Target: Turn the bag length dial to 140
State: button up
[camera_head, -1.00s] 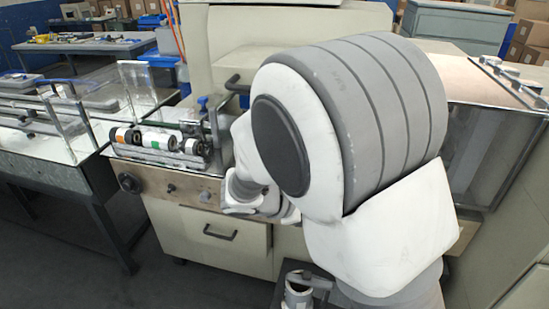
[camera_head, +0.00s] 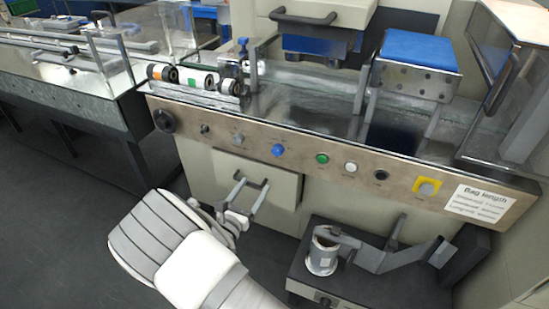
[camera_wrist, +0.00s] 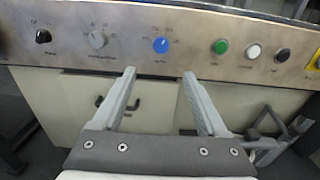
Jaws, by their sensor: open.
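The control panel (camera_head: 300,158) carries a blue dial (camera_head: 278,150) and a grey dial (camera_head: 238,139). Both have scale marks around them in the wrist view, where the blue dial (camera_wrist: 161,45) sits right of the grey dial (camera_wrist: 97,40). The lettering is too small to read, so I cannot tell which is the bag length dial or its setting. My gripper (camera_head: 255,184) is open and empty, below the panel in front of a drawer. In the wrist view its fingertips (camera_wrist: 159,73) stand apart below the blue dial, touching nothing.
Right of the dials are a green button (camera_head: 322,158), a white button (camera_head: 350,167), a black knob (camera_head: 381,175) and a yellow-backed grey knob (camera_head: 427,187). A "Bag length" sign (camera_head: 480,203) is at the right end. The drawer handle (camera_head: 257,181) sticks out below the panel.

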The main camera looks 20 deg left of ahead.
aim_at(276, 153)
jog(key=w+b, duration=0.1)
jog(key=w, duration=0.4)
jog(key=w+d+b, duration=0.1)
jog(key=w, duration=0.4)
jog(key=w+b, duration=0.1)
jog(key=w, duration=0.4)
jog(key=shift+w+d, duration=0.1)
jog(key=shift+d, duration=0.05)
jog(key=shift+c, duration=0.2)
grip_shut()
